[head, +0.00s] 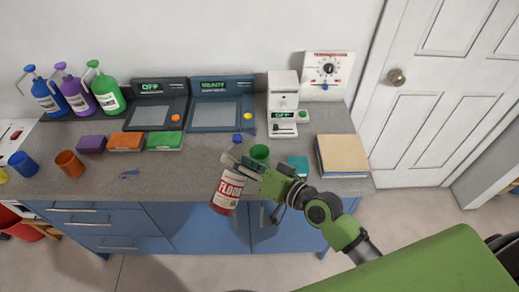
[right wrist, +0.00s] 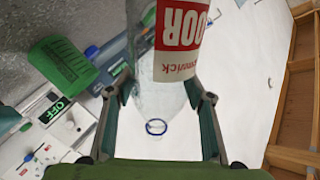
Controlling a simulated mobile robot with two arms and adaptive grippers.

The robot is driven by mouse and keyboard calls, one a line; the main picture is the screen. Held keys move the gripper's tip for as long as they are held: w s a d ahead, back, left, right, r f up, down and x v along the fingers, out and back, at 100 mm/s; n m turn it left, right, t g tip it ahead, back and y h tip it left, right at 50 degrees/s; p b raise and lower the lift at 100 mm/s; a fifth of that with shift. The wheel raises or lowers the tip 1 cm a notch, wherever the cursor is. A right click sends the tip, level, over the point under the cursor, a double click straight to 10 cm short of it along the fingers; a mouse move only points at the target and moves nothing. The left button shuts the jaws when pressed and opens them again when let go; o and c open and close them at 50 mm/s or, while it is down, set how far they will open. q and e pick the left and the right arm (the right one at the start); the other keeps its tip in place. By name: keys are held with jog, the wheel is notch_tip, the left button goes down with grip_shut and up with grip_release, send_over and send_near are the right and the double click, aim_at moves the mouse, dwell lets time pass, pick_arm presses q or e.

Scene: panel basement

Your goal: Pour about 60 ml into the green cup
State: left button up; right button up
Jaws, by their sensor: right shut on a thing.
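A bottle (head: 228,193) with a red and white label reading "FLOOR" is in my right gripper (head: 250,168), near the counter's front edge. It leans slightly in the head view. In the right wrist view, the clear bottle (right wrist: 165,95) sits between both fingers (right wrist: 160,100), and a blue ring shows at its narrow end. The green cup (head: 260,153) stands on the counter, just behind and right of the bottle, apart from it. The cup also shows in the right wrist view (right wrist: 62,66); its contents are not visible. My left gripper is not in view.
Panels (head: 222,105) and a white device (head: 284,105) stand behind. A wooden-edged box (head: 342,155) is at the right.

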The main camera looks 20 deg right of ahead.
jog(key=shift+w+d+r+n+t, duration=0.2)
jog(key=shift+r+n+t, duration=0.1)
jog(key=shift+r+n, duration=0.4)
jog(key=shift+s+a+n+t, duration=0.1)
jog(key=shift+n+t, duration=0.2)
jog(key=shift+n, duration=0.4)
jog(key=shift+r+n, duration=0.15)
jog(key=shift+n, duration=0.45)
jog(key=shift+s+a+n+t, duration=0.15)
jog(key=shift+n+t, duration=0.25)
jog(key=shift+n, duration=0.6)
jog(key=shift+n+t+b, duration=0.3)
jog(key=shift+n+b, duration=0.45)
jog(key=shift+n, duration=0.35)
jog(key=shift+r, duration=0.1)
